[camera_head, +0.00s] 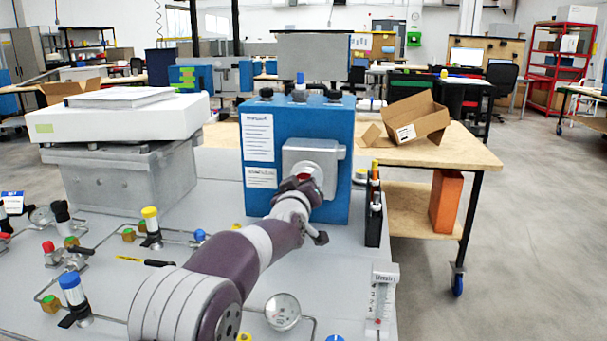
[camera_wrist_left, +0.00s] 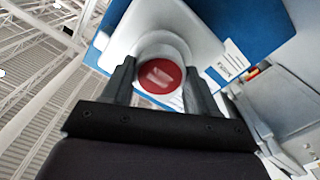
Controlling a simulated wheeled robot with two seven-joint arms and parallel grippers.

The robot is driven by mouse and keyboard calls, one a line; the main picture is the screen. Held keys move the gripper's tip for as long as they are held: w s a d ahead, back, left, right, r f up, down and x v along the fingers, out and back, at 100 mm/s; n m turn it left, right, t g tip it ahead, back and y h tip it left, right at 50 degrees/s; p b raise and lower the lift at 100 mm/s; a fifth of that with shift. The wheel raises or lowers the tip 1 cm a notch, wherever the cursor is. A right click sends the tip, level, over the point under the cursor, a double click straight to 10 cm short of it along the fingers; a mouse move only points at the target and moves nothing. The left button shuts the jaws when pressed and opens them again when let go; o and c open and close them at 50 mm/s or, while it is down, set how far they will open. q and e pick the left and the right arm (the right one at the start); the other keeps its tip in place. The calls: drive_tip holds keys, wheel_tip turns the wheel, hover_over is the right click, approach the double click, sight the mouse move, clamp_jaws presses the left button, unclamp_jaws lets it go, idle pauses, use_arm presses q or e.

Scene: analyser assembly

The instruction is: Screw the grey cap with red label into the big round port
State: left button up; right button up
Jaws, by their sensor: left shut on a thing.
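The grey cap with red label (camera_wrist_left: 160,77) is at the front of the blue analyser box (camera_head: 257,194), and its red face shows between the fingers of my left gripper (camera_wrist_left: 158,88) in the left wrist view. My left gripper is shut on the cap; in the head view the arm reaches up to the box and the cap (camera_head: 304,177) shows just past the gripper (camera_head: 303,190). The big round port lies behind the cap on the grey front plate (camera_head: 309,152) and is mostly hidden. I cannot tell how deep the cap sits. My right gripper is not in view.
A white device with papers (camera_head: 120,118) stands on a grey block at left. Valves, pipes and a gauge (camera_head: 283,312) cover the bench's front. A black pen holder (camera_head: 374,216) stands right of the box. A flowmeter (camera_head: 381,298) is at front right. A cardboard box (camera_head: 417,118) lies behind.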

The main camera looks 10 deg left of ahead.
use_arm(q)
drive_tip(key=m+p, duration=0.2)
drive_tip(key=r+m+p, duration=0.1)
drive_tip(key=m+p, duration=0.1)
drive_tip(key=m, duration=0.1)
drive_tip(key=shift+r+m, duration=0.1)
drive_tip(key=shift+m, duration=0.2)
drive_tip(key=m+p, duration=0.3)
drive_tip(key=m, duration=0.2)
drive_tip(key=m+p, duration=0.2)
drive_tip(key=m, duration=0.1)
drive_tip(key=shift+w+m+p, duration=0.1)
drive_tip(key=shift+m+p, duration=0.25)
drive_tip(key=shift+m, duration=0.65)
drive_tip(key=shift+m+p, duration=0.5)
drive_tip(key=shift+m, duration=0.6)
drive_tip(key=shift+d+m+p, duration=0.15)
drive_tip(key=shift+m+p, duration=0.25)
drive_tip(key=shift+m, duration=0.8)
clamp_jaws()
drive_tip(key=o, duration=1.4)
unclamp_jaws()
drive_tip(key=shift+f, duration=0.2)
drive_tip(key=shift+o, duration=0.2)
drive_tip(key=s+b, duration=0.1)
drive_tip(key=s, duration=0.6)
drive_tip(key=shift+f, duration=0.3)
